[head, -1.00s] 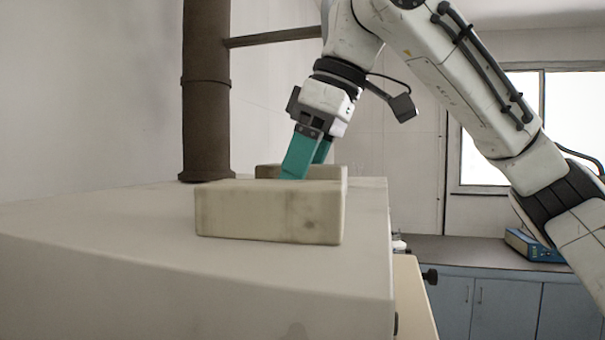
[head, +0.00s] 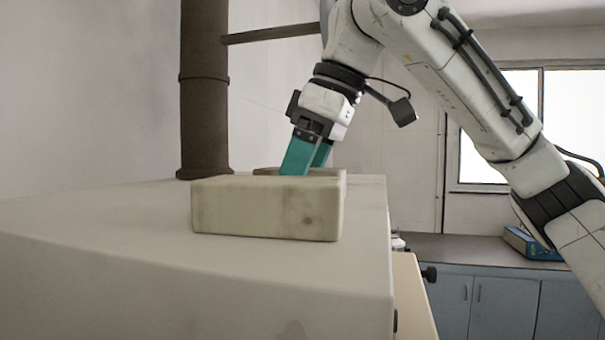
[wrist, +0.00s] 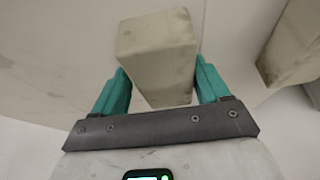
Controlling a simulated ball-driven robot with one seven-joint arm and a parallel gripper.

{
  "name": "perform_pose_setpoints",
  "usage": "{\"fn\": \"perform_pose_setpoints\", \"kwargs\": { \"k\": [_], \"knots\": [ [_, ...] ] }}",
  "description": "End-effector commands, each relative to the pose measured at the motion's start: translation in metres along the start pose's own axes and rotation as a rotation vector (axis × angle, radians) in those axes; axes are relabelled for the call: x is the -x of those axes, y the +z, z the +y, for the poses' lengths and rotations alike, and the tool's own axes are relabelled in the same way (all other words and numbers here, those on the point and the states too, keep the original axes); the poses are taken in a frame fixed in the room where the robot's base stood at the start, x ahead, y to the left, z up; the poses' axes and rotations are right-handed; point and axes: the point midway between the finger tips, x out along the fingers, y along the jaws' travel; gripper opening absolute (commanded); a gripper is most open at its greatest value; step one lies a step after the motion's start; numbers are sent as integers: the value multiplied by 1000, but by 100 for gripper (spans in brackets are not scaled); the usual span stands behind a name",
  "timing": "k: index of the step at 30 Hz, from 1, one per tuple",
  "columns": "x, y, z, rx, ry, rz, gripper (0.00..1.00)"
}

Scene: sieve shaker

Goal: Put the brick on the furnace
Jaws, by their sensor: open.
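Two pale, worn bricks are in view on the broad off-white top of the furnace (head: 110,225). The near brick (head: 265,208) lies flat at the front in the head view. A second brick (head: 325,172) is behind it, with only a thin strip of its top showing. My gripper (head: 302,172) points down at this rear brick, its teal fingertips partly hidden by the near brick. In the wrist view, the rear brick (wrist: 158,55) lies between the fingers of my open gripper (wrist: 160,85), with a narrow gap on the left. Its contact with the furnace is hidden.
The other brick (wrist: 292,45) is close by on the right in the wrist view. A brown pipe (head: 205,100) rises at the furnace's back left. The furnace's right edge drops off; a counter (head: 455,248) with a blue box (head: 530,243) is beyond.

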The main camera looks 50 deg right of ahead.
Motion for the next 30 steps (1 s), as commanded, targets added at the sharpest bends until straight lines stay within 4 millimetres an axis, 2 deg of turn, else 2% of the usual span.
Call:
{"fn": "perform_pose_setpoints", "kwargs": {
  "k": [5, 15, 21, 30],
  "knots": [
    [12, -2, -5, 11, -7, 1, 88],
    [82, -2, -3, 5, -1, 0, 88],
    [111, -2, -2, 3, -1, -1, 88],
    [124, -2, -2, 6, -4, 0, 88]
  ]
}}
